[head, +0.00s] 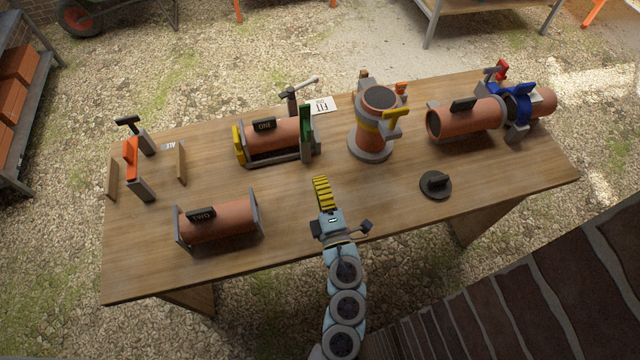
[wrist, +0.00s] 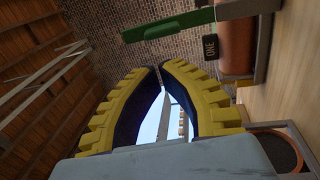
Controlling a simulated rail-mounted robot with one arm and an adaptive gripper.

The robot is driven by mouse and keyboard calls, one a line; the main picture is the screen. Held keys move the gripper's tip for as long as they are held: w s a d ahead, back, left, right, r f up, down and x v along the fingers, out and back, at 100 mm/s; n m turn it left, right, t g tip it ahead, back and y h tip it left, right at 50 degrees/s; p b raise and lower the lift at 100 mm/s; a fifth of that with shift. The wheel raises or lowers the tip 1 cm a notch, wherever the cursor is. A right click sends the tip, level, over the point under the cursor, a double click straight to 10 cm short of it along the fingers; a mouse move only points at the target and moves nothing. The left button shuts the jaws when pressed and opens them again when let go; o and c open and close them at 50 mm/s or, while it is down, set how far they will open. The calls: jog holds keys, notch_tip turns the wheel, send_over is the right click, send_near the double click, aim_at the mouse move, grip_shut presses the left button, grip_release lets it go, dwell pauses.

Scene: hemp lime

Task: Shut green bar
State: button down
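The green bar (head: 306,132) stands upright at the right end of the cradle that holds the terracotta pipe marked ONE (head: 280,134). In the wrist view the green bar (wrist: 170,25) is at the top, its lower end in a grey bracket beside the pipe and its free end pointing left. My gripper (head: 322,181) has yellow ribbed fingers and is over the table, in front of the cradle and apart from the bar. In the wrist view my gripper (wrist: 160,69) has its fingertips together, with nothing held between them.
A yellow bar (head: 239,146) is at the cradle's left end. A vertical pipe with a yellow handle (head: 371,115) stands close on the right. Pipe TWO (head: 220,222) lies front left, a dark round piece (head: 436,186) front right. The wooden table (head: 285,215) is bare around my gripper.

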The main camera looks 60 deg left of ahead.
aim_at(307, 136)
jog(key=x, duration=1.1)
jog(key=shift+r+p, duration=0.2)
jog(key=shift+p, duration=0.45)
jog(key=shift+r+p, duration=0.1)
jog(key=shift+p, duration=0.3)
jog(key=shift+a+h+p, duration=0.15)
jog(key=shift+h+p, duration=0.15)
